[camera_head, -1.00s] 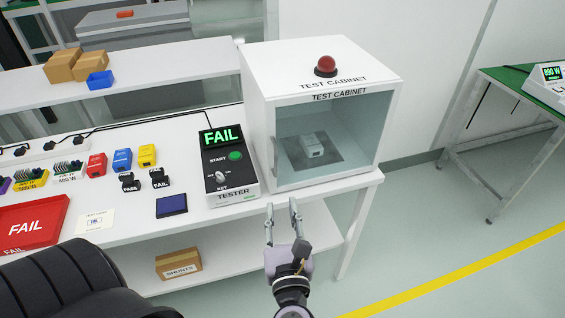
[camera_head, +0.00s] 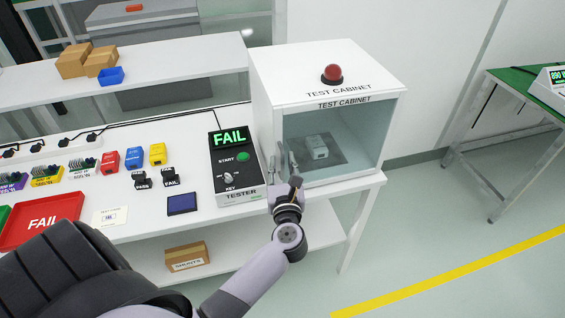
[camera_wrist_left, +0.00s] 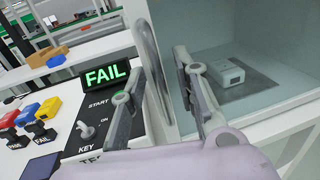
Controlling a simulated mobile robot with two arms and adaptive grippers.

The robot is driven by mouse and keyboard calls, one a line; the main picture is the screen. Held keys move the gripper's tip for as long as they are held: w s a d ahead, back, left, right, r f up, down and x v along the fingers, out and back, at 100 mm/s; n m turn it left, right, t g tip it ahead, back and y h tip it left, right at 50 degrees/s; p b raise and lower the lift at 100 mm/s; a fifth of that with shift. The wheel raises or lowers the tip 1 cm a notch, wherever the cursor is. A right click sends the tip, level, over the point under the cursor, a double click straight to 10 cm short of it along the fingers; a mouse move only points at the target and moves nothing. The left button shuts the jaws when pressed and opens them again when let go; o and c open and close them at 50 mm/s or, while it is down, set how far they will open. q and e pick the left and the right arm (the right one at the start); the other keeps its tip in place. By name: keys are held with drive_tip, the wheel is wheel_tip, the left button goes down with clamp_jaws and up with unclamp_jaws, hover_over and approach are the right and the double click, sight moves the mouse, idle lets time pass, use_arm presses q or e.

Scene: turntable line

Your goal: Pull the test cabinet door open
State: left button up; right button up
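The white test cabinet (camera_head: 330,82) stands at the right end of the bench, its glazed front door (camera_head: 352,135) shut. Through the glass a small white unit (camera_head: 317,148) shows, also in the left wrist view (camera_wrist_left: 223,72). The grey curved door handle (camera_wrist_left: 151,68) stands upright at the door's left edge in the left wrist view. My left gripper (camera_head: 283,162) is at this left edge, its fingers apart, with the handle between them in the left wrist view (camera_wrist_left: 157,88). Contact with the handle cannot be told. My right gripper is not in view.
The tester (camera_head: 236,170), its display reading FAIL, stands close left of the cabinet and my gripper. A red beacon (camera_head: 332,73) is on the cabinet top. A red FAIL tray (camera_head: 40,221) is farther left. Open floor (camera_head: 420,225) lies right of the bench.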

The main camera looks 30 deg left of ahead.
use_arm(q)
drive_tip(key=shift+c, duration=0.4)
clamp_jaws()
idle(0.5)
